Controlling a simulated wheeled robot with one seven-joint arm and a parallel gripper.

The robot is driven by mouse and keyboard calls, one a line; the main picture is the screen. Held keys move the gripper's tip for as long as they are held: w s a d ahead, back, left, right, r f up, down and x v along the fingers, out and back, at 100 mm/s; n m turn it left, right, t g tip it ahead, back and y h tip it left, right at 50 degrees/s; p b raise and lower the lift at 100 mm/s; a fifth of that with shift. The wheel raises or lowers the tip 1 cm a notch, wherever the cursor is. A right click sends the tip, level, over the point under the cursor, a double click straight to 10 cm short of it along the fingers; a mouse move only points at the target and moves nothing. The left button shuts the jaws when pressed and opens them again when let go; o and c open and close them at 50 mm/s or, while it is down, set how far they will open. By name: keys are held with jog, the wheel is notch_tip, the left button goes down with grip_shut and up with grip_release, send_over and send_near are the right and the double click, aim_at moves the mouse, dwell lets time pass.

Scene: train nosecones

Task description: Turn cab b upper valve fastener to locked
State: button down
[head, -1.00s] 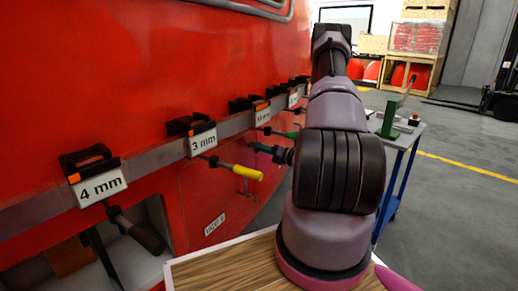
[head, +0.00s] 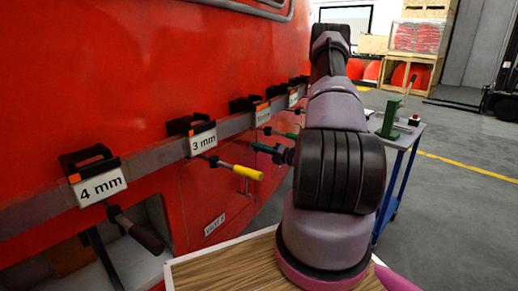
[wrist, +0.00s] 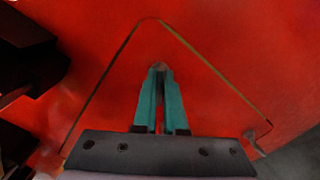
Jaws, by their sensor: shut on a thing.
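My gripper (wrist: 160,100) has teal fingers, close together and pointing at the red body in the wrist view. They are shut on the upper valve fastener (wrist: 159,66), a small grey piece just below the top corner of a panel outlined in the red surface. The fingers hide most of it, so I cannot tell which way it is turned. In the head view the teal fingertips (head: 264,148) reach the red side, and the fastener itself cannot be made out.
A rail on the red body carries black holders with tags, among them 4 mm (head: 100,187) and 3 mm (head: 203,142). A yellow-handled tool (head: 240,172) juts out below my fingers. A cart (head: 404,140) with a green item stands to the right.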

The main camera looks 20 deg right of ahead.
jog(key=m, duration=0.6)
jog(key=shift+f+m, duration=0.1)
jog(key=shift+m, duration=0.3)
dwell(0.4)
jog(key=c, duration=1)
grip_release()
jog(key=v, duration=1)
jog(key=shift+s+d, duration=0.2)
jog(key=shift+s, duration=0.15)
